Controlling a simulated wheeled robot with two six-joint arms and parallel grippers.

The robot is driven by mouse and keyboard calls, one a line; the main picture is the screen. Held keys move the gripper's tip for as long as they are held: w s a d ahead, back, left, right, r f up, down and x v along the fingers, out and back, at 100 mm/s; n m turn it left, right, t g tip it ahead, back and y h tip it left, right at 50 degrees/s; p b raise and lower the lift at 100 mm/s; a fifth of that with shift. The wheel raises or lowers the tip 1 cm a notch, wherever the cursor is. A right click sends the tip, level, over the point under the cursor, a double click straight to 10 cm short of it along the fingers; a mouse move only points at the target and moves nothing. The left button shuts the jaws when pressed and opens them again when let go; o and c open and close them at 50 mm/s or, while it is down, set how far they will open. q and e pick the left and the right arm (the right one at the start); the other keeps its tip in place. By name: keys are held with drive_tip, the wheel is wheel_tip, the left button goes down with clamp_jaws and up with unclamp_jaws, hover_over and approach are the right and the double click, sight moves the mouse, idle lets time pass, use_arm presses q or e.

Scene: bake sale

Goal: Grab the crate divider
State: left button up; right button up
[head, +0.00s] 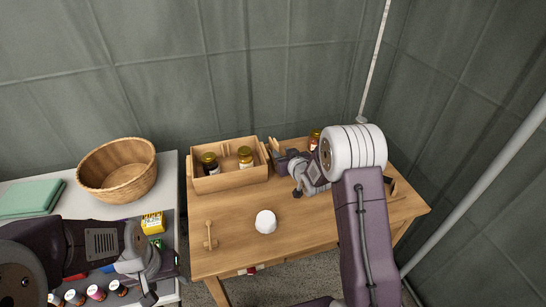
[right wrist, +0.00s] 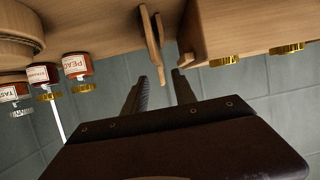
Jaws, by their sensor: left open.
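The crate divider (right wrist: 154,45) is a thin upright wooden piece in the right wrist view, just beyond and between my right fingertips. My right gripper (right wrist: 158,85) is open, with a clear gap between its dark fingers; nothing is held. The wooden crate (head: 228,181) stands on the wooden table, with jars inside; its wall (right wrist: 228,30) also shows beside the divider in the right wrist view. In the head view my right gripper (head: 279,164) is at the crate's right side, and it partly hides that area. My left gripper (head: 146,284) is open at the lower left, away from the crate.
Several jars (right wrist: 77,67) stand on the other side of the right gripper. A white round object (head: 265,221) and a small wooden tool (head: 210,236) lie on the front of the table. A wicker basket (head: 117,170) and green cloth (head: 30,199) are on the left table.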

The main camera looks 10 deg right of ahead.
sight(276, 149)
drive_tip(key=shift+x, duration=1)
drive_tip(key=shift+w+d+f, duration=0.1)
drive_tip(key=shift+w+f, duration=0.05)
drive_tip(key=x, duration=0.5)
drive_tip(key=shift+w, duration=0.2)
drive_tip(key=shift+s+r, duration=0.1)
drive_tip(key=shift+r, duration=0.15)
drive_tip(key=shift+c, duration=0.3)
clamp_jaws()
